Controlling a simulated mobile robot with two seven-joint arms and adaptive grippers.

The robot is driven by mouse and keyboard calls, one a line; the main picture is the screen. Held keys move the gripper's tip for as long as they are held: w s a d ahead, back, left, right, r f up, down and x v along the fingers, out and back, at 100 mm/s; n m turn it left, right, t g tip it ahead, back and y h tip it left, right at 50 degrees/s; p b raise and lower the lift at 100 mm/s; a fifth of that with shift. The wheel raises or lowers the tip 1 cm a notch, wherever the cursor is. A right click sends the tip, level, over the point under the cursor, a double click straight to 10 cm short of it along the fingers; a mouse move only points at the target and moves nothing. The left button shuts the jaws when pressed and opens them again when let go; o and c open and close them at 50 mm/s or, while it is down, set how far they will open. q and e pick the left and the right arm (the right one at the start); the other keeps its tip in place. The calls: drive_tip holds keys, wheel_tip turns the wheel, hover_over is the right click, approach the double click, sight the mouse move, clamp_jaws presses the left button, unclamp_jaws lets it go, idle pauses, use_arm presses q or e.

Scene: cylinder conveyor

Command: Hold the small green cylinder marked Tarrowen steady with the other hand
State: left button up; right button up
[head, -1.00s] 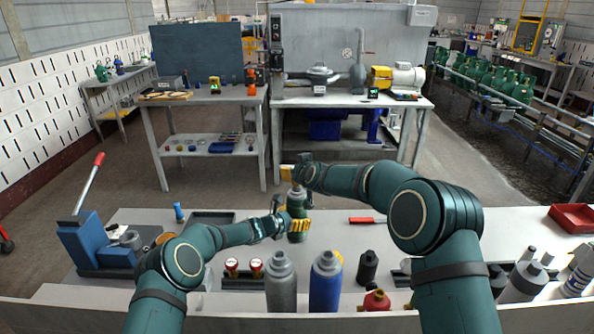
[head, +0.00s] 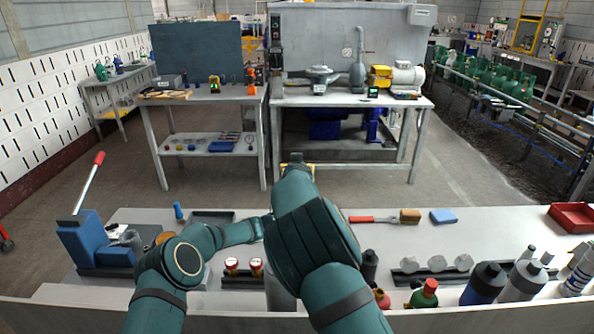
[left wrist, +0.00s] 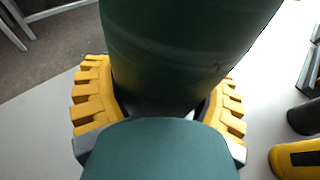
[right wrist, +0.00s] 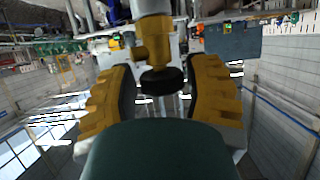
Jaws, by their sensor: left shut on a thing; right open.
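The green cylinder (left wrist: 185,50) stands between the yellow-padded fingers of my left gripper (left wrist: 163,105), which is shut on it. No marking is legible on its visible side. In the head view my right forearm hides the cylinder and the left fingers. My right gripper (head: 296,167) is up above the bench, behind that forearm. In the right wrist view, my right gripper (right wrist: 160,90) is open, with a brass valve (right wrist: 152,45) and its black knob (right wrist: 161,80) between the fingers. A gap shows on both sides of the knob. I cannot tell for sure that this valve belongs to the green cylinder.
A blue lever press (head: 88,240) stands at the left of the bench. Two red-and-white gauges (head: 231,264) stand in front. Several bottles crowd the front right.

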drive_tip(key=shift+d+f+m+h, duration=0.1)
drive_tip(key=shift+f+m+h, duration=0.15)
drive_tip(key=shift+m+h, duration=0.2)
drive_tip(key=shift+a+r+h, duration=0.2)
drive_tip(key=shift+r+h, duration=0.05)
drive_tip(key=shift+r, duration=0.15)
drive_tip(key=shift+d+f+m+h, duration=0.15)
drive_tip(key=shift+m+h, duration=0.2)
drive_tip(key=shift+h, duration=0.05)
drive_tip(key=shift+a+m+h, duration=0.2)
drive_tip(key=shift+m+h, duration=0.1)
drive_tip(key=shift+m, duration=0.1)
drive_tip(key=shift+m+g+h, duration=1.3)
drive_tip(key=shift+m+h, duration=0.9)
drive_tip(key=shift+h, duration=0.2)
